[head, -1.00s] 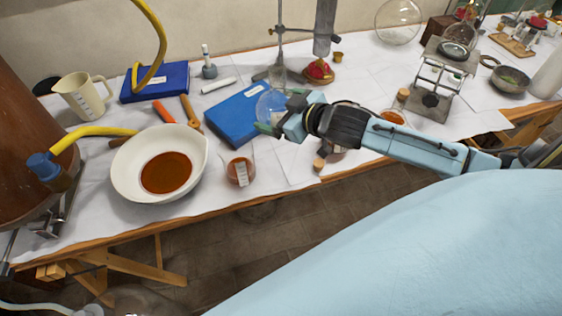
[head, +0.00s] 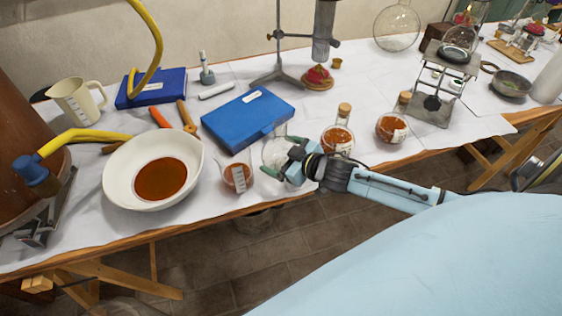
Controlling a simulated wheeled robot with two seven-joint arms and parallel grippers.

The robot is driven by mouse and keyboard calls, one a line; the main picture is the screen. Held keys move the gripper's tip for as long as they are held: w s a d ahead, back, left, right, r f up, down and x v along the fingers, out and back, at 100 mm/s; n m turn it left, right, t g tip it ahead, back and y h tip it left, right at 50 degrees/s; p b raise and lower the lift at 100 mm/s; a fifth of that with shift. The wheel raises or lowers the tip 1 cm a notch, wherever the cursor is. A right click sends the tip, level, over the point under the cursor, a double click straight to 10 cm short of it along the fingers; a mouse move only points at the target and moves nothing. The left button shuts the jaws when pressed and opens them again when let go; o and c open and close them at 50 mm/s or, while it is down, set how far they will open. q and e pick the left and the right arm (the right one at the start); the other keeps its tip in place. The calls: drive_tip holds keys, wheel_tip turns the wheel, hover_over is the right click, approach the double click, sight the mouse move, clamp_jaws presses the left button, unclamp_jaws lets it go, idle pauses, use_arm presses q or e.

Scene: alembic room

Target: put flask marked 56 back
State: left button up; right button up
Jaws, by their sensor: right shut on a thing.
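My right gripper (head: 284,158) is shut on a clear round glass flask (head: 275,150) near the table's front edge. The flask looks empty; the gripper's fingers partly cover it, and no number on it can be read. I cannot tell whether it touches the table. A small flask with red-brown contents and a white label (head: 237,178) stands to the left of the gripper. Two corked flasks with red contents, one (head: 337,139) nearer and one (head: 390,129) farther right, stand to its right. Their label numbers are too small to read. My left gripper is not in view.
A white bowl of brown liquid (head: 112,172) stands to the left. A blue book (head: 235,120) lies just behind the held flask. A metal stand (head: 277,78) and a lifting jack (head: 432,105) stand farther back. Clear white cloth lies between book and corked flasks.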

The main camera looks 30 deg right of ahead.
wheel_tip(320, 180, down, 2)
drive_tip(key=shift+f, duration=0.25)
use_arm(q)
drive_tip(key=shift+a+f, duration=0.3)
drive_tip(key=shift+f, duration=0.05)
use_arm(e)
drive_tip(key=shift+r, duration=0.1)
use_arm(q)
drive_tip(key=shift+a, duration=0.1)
use_arm(e)
drive_tip(key=shift+f+b, duration=0.2)
drive_tip(key=shift+b, duration=0.1)
drive_tip(key=o, duration=1.1)
drive_tip(key=shift+c, duration=0.2)
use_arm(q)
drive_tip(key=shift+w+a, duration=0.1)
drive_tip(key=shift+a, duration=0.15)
use_arm(e)
drive_tip(key=shift+r, duration=0.15)
